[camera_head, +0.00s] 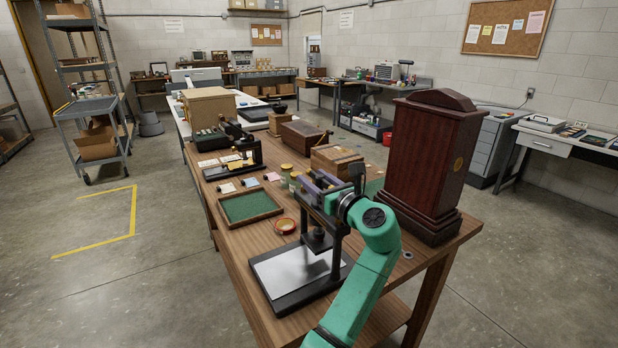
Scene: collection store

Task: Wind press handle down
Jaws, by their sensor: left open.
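The press stands near the front end of the wooden bench, with a black base and a pale flat plate (300,270). Its dark screw and round foot (317,240) hang above the plate, between dark uprights. My left gripper (328,190) is at the top of the press, at the end of my green arm, which comes up from the bottom of the picture. Its jaws are open. The wrist and gripper cover much of the press top, so the handle cannot be made out clearly. Whether the fingers touch it, I cannot tell. My right gripper is not in view.
A tall dark red wooden case (430,160) stands close to the right of my arm. A green-lined tray (249,206) and a small red round tin (285,226) lie left of the press. Jars (286,172) and a wooden box (336,159) stand behind it.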

